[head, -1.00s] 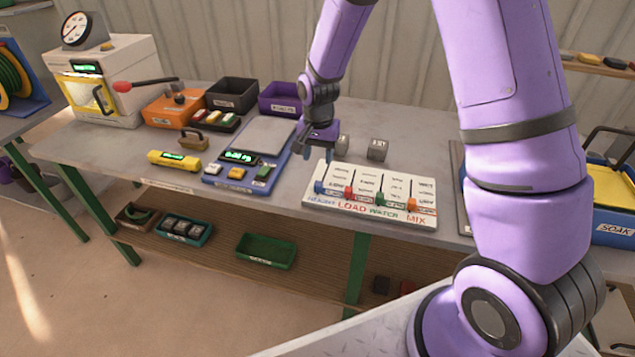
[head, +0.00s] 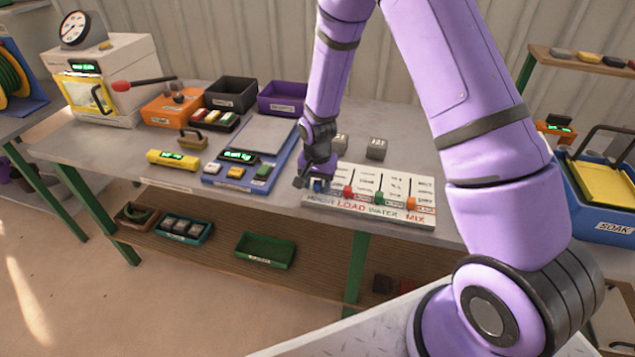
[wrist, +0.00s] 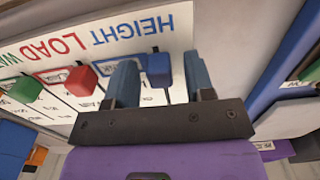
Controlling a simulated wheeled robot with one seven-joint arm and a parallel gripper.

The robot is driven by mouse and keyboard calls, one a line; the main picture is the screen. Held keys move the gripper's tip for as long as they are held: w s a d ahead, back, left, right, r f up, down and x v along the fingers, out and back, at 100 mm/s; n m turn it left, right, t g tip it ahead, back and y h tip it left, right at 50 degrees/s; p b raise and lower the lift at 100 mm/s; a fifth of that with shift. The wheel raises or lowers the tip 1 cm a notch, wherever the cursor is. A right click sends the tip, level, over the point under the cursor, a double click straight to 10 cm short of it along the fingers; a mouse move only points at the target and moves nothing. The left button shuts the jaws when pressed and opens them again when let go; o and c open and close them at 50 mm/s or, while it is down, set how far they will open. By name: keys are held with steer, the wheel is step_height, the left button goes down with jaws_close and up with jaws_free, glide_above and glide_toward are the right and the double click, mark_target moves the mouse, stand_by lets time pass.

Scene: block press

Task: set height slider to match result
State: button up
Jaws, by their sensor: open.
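The white slider board (head: 400,213) lies on the bench, marked HEIGHT, LOAD, WATER and MIX. The blue HEIGHT knob (head: 318,186) is at the left, at the lower end of its column in the head view. My gripper (head: 309,184) is down at this knob. In the wrist view my gripper (wrist: 161,80) is open, with one finger on each side of the blue knob (wrist: 158,70) and visible gaps beside it. The red LOAD knob (wrist: 80,80) and the green WATER knob (wrist: 25,90) are beyond one finger. The column marks are too small to read.
A blue scale (head: 285,165) with a lit green display stands left of the board. A yellow lit bar (head: 173,160) lies further left. Two grey blocks, one of them here (head: 376,148), stand behind the board. A white press (head: 120,65) with a dial stands at the far left.

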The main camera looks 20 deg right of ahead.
jaws_close()
steer(key=shift+w+d, duration=0.5)
steer(key=shift+w, duration=0.25)
steer(key=shift+w+d, duration=0.5)
steer(key=shift+w, duration=0.2)
jaws_free()
step_height(320, 180, up, 11)
